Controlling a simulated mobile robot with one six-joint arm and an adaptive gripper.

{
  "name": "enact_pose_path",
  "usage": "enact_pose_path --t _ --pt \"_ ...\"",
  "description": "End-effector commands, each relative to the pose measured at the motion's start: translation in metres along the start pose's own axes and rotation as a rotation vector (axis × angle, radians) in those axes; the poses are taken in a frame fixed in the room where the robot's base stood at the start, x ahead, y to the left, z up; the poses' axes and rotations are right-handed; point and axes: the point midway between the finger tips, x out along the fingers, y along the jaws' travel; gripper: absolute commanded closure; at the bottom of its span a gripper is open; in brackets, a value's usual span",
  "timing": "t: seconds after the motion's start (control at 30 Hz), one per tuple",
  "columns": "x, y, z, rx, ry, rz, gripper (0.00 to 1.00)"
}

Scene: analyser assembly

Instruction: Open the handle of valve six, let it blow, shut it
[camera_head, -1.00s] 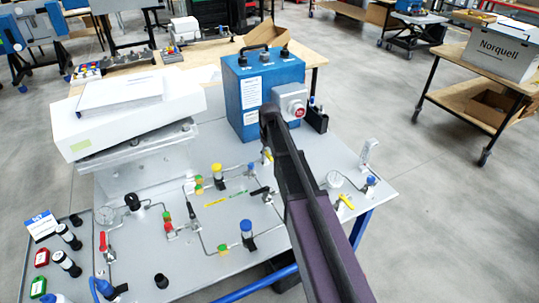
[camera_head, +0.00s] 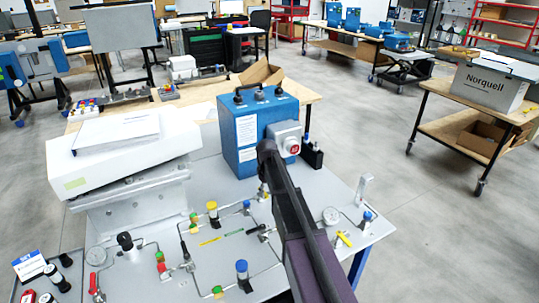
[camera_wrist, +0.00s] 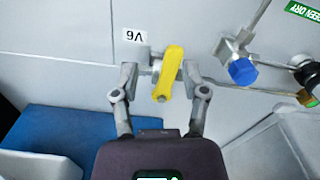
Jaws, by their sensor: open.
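The yellow handle of valve six (camera_wrist: 168,72) is in the upper middle of the wrist view, beside a label that reads V6 upside down (camera_wrist: 134,36). The handle points roughly across the thin pipe that runs off to the right. My gripper (camera_wrist: 159,76) is open, one finger on each side of the handle. I cannot tell whether either finger touches it. In the head view my arm reaches over the panel near the blue box, and its end largely hides this valve.
A blue box (camera_head: 241,133) stands just behind my arm. A blue-capped fitting (camera_wrist: 243,70) sits to the right of the handle. The grey panel (camera_head: 215,256) carries several other valves, pipes and a gauge (camera_head: 331,216). A white instrument (camera_head: 120,160) stands at the left.

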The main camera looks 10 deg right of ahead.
Motion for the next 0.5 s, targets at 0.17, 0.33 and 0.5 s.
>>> enact_pose_path --t 0.17,0.33,0.5 --pt "0.000 0.005 -0.001 -0.112 0.000 0.000 0.43" --pt "0.000 0.010 -0.001 -0.222 0.000 0.001 0.43" --pt "0.000 0.014 -0.002 -0.331 0.000 0.001 0.43"
